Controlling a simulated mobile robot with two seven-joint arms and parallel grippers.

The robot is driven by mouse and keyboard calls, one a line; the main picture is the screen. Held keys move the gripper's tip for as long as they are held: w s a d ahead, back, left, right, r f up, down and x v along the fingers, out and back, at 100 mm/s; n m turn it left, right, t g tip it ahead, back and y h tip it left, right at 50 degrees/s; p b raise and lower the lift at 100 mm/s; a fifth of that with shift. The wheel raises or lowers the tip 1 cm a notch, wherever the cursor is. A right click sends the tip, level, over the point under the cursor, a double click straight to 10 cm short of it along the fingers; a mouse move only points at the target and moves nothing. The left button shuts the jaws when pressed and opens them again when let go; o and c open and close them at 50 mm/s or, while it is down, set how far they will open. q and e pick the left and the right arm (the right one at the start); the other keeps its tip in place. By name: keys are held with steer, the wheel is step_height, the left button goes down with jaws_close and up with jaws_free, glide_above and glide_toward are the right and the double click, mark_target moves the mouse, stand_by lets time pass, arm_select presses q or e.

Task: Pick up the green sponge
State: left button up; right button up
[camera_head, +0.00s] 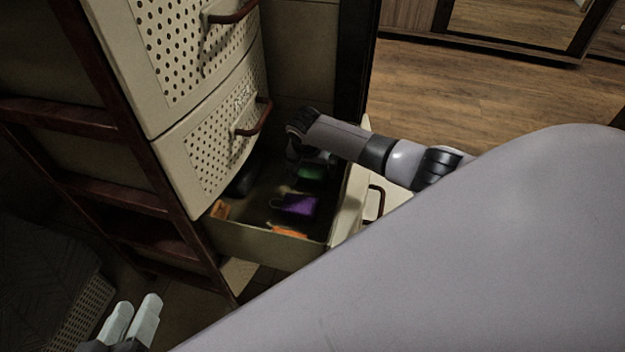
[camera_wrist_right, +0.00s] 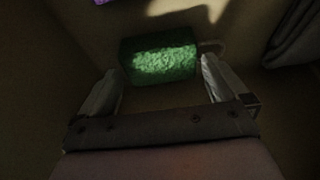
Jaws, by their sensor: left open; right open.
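The green sponge (camera_head: 311,172) lies in the open drawer (camera_head: 262,243), towards its far side. In the right wrist view the sponge (camera_wrist_right: 160,58) sits ahead of my right gripper (camera_wrist_right: 164,85), roughly centred between the two spread fingers. The right gripper is open, its fingertips near the sponge's near side; I cannot tell whether they touch it. In the head view the right gripper (camera_head: 303,155) reaches down into the drawer and is dark and partly hidden by its own arm. My left gripper (camera_head: 133,318) is open and empty at the lower left, well away from the drawer.
A purple sponge (camera_head: 299,204) and orange things (camera_head: 289,232) lie in the same drawer, nearer its front. Closed perforated drawers (camera_head: 212,152) with brown handles stand above at the left. The drawer walls close in around the right gripper. Wooden floor (camera_head: 480,90) is clear behind.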

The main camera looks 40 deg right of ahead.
steer(key=shift+w+d+f, duration=0.1)
steer(key=shift+w+f, duration=0.05)
steer(key=shift+f, duration=0.4)
steer(key=c, duration=0.8)
steer(key=shift+o, duration=0.2)
steer(key=shift+r, duration=0.1)
